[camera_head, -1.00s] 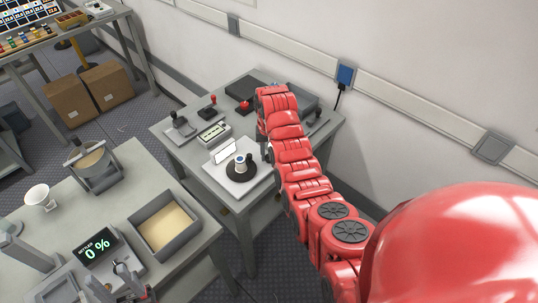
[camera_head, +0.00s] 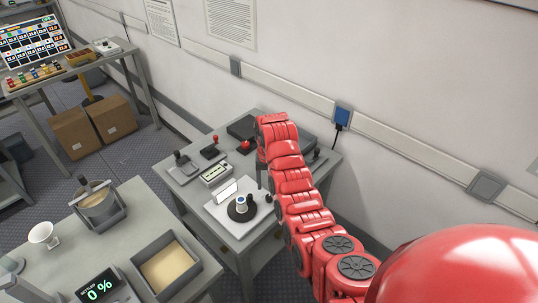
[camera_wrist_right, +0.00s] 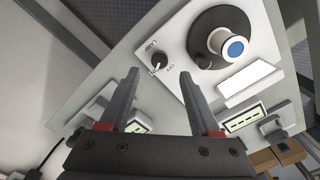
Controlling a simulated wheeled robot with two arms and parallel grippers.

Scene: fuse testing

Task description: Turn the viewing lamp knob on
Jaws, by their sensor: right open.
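The small black lamp knob (camera_wrist_right: 157,60) shows in the right wrist view on a white panel (camera_wrist_right: 175,30), with small lettering around it. I cannot tell its setting. My right gripper (camera_wrist_right: 158,74) is open, and its two fingertips lie on either side of the knob in that picture. I see no contact. In the head view the panel (camera_head: 222,212) sits on the small table, and my red right arm reaches over the table from the right. The right gripper is mostly hidden there by the arm. My left gripper is out of view.
Small devices, one a meter (camera_head: 215,173), stand behind the panel on the table. A wall socket (camera_head: 342,115) is at the back. A sand-filled tray (camera_head: 168,267) is at front left.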

